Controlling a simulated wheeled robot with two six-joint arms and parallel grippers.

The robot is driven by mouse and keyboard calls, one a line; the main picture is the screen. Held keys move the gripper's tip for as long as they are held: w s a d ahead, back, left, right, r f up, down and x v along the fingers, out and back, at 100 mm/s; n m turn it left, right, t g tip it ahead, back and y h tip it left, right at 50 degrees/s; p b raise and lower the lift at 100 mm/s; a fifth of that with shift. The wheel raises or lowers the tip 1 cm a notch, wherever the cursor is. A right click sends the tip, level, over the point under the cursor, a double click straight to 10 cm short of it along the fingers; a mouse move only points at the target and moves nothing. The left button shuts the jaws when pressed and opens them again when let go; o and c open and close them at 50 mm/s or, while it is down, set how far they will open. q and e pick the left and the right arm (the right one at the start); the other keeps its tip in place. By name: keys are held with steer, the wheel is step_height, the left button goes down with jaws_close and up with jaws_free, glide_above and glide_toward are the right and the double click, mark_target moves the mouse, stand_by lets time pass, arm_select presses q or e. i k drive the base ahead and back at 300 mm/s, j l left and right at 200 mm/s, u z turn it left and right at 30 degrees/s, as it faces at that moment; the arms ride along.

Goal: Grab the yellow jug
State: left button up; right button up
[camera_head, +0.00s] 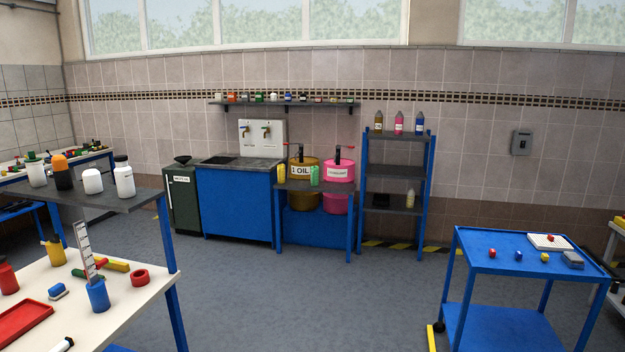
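A small yellow jug (281,173) stands at the left end of a grey-topped blue table (318,187) by the back wall. A green jug (314,176) stands to its right on the same table. The yellow jug is small in the view, so its handle and spout cannot be made out. Neither of my grippers shows in the head view.
Yellow "OIL" and pink drums (339,171) stand behind the jugs. A blue sink cabinet (235,205) is left, a shelf rack (394,170) right. A cluttered workbench (130,313) and blue cart (500,262) flank the open floor (300,300).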

mark_target(281, 169)
steer(key=i+j+u, duration=0.1)
steer(key=i+u, duration=0.15)
steer(key=i, duration=0.45)
steer(key=i+u, duration=0.1)
steer(key=i, duration=3.85)
steer(key=i+z, duration=0.1)
steer(key=i, duration=0.55)
steer(key=i+j+z, duration=0.1)
steer(key=i, duration=0.5)
steer(key=i+j+z, duration=0.1)
steer(key=i, duration=0.55)
steer(key=i+j+z, duration=0.15)
steer(key=i, duration=0.2)
steer(key=i+j+z, duration=0.2)
steer(key=i, duration=0.1)
